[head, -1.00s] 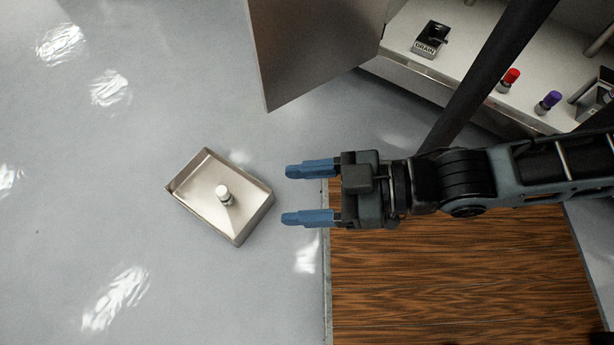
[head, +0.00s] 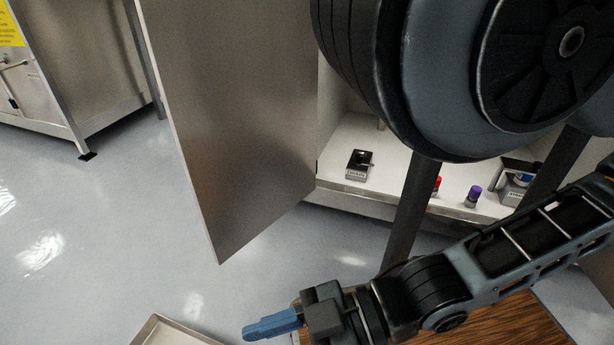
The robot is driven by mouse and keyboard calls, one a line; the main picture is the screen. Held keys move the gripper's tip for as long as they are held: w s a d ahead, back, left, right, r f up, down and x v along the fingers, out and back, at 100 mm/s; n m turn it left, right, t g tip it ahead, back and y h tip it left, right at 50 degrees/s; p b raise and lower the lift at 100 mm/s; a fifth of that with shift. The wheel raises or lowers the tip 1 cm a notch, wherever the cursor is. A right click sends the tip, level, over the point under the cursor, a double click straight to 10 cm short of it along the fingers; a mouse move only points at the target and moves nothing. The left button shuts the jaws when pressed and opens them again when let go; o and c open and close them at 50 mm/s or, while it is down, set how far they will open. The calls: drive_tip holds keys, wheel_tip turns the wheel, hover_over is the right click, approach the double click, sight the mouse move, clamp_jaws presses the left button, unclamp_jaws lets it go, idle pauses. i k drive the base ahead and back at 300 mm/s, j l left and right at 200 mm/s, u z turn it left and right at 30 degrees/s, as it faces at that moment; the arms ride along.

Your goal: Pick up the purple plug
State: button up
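The purple plug (head: 473,196) stands upright on the white shelf inside the open cabinet, right of centre. It has a purple top and a metal lower part. My gripper (head: 272,326) is at the bottom of the head view, outside the cabinet and well to the left of and nearer than the plug. Only one blue finger shows clearly; the other is cut off or hidden, so its opening cannot be judged. My arm runs from the gripper to the right edge, below the plug.
A red plug (head: 437,185) stands left of the purple one, partly behind a dark post (head: 412,215). A drain valve (head: 359,164) sits further left on the shelf. The open metal door (head: 230,110) hangs left. A metal tray (head: 170,333) lies at the bottom edge.

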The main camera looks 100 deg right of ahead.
sight(471, 201)
drive_tip(key=j+z, duration=0.2)
drive_tip(key=z, duration=0.2)
drive_tip(key=j+z, duration=0.2)
drive_tip(key=z, duration=0.25)
drive_tip(key=j+z, duration=0.2)
drive_tip(key=z, duration=0.2)
drive_tip(key=k+j+z, duration=0.15)
drive_tip(key=z, duration=0.3)
drive_tip(key=k+z, duration=0.15)
drive_tip(key=z, duration=0.3)
drive_tip(key=k+z, duration=0.15)
drive_tip(key=z, duration=0.35)
drive_tip(key=k+l+z, duration=0.15)
drive_tip(key=z, duration=0.3)
drive_tip(key=k+l+z, duration=0.1)
drive_tip(key=z, duration=0.35)
drive_tip(key=l, duration=0.1)
